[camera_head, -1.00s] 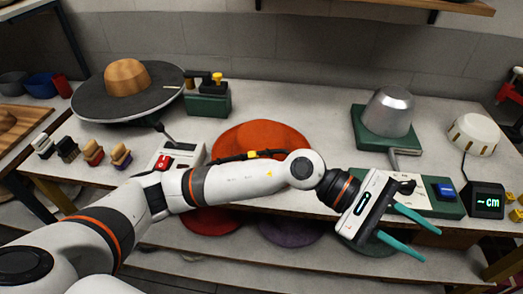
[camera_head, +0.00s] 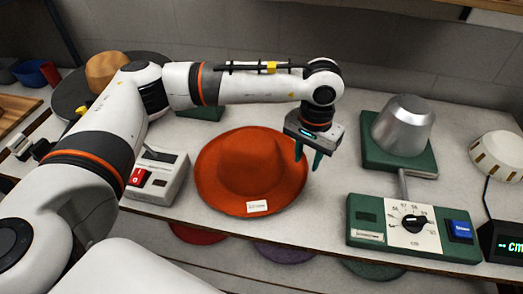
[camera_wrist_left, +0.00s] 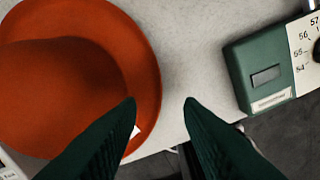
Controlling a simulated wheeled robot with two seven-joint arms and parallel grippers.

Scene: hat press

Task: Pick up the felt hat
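The orange-red felt hat (camera_head: 250,165) lies brim down on the table, crown up, with a small white tag on the front of its brim. My left gripper (camera_head: 308,168) is open and empty, fingers pointing down beside the right edge of the brim. In the left wrist view the hat (camera_wrist_left: 60,90) fills the left side. The left gripper's two green fingertips (camera_wrist_left: 160,105) are wide apart there, the left one overlapping the brim's edge in the picture and the right one over bare table. I cannot tell whether a finger touches the brim. My right gripper is not in view.
A metal hat block (camera_head: 402,125) stands on a green base at the right, with a green dial box (camera_head: 415,228) in front. A switch box (camera_head: 158,178) is left of the hat. A wooden block (camera_head: 107,68) stands behind my arm. Bare table lies right of the hat.

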